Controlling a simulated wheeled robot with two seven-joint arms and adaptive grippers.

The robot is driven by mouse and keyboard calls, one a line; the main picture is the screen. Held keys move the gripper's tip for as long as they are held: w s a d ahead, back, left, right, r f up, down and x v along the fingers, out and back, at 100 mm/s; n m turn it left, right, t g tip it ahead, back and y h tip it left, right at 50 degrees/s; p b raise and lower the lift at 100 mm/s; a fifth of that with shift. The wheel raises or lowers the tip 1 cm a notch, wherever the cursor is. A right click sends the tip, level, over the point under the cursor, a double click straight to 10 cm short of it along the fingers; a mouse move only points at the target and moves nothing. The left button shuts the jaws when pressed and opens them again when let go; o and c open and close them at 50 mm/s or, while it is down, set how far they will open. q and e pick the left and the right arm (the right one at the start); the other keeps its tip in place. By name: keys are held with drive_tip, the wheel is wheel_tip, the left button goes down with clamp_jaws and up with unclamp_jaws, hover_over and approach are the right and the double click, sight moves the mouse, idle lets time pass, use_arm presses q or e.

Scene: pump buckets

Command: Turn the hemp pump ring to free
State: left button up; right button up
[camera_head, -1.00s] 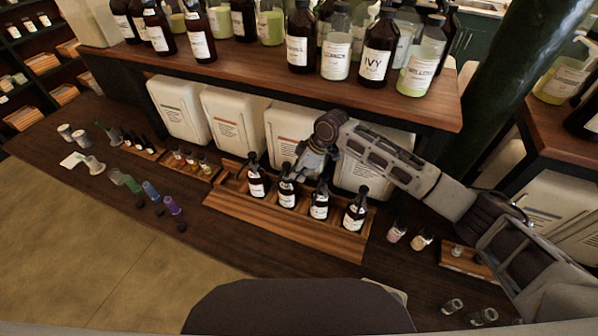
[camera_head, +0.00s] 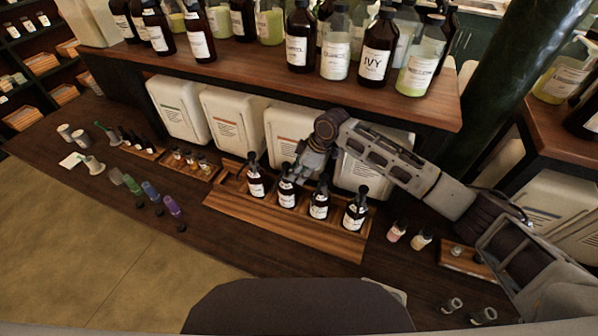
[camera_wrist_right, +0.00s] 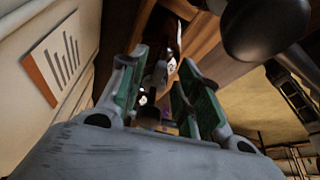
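Several dark brown pump bottles with white labels and black pump heads stand upright in a wooden rack (camera_head: 285,234). They are a leftmost bottle (camera_head: 256,184), a second (camera_head: 286,194), a third (camera_head: 319,204) and a rightmost one (camera_head: 355,214). Their label text is too small to read, so I cannot tell which is hemp. My right gripper (camera_head: 300,172) is just behind and above the second bottle's pump head, its fingertips partly hidden. In the right wrist view its green-padded fingers (camera_wrist_right: 162,68) are apart, with dark shapes beyond the gap. I cannot tell if they touch a pump. My left gripper is out of view.
White canisters (camera_head: 233,118) stand behind the rack, under a shelf (camera_head: 270,72) full of bottles. Small bottles (camera_head: 397,231) stand to the right, and colored vials (camera_head: 150,190) to the left.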

drive_tip(key=v, duration=1.1)
drive_tip(key=shift+r, duration=0.35)
drive_tip(key=shift+s+d+f, duration=0.1)
drive_tip(key=shift+s, duration=0.05)
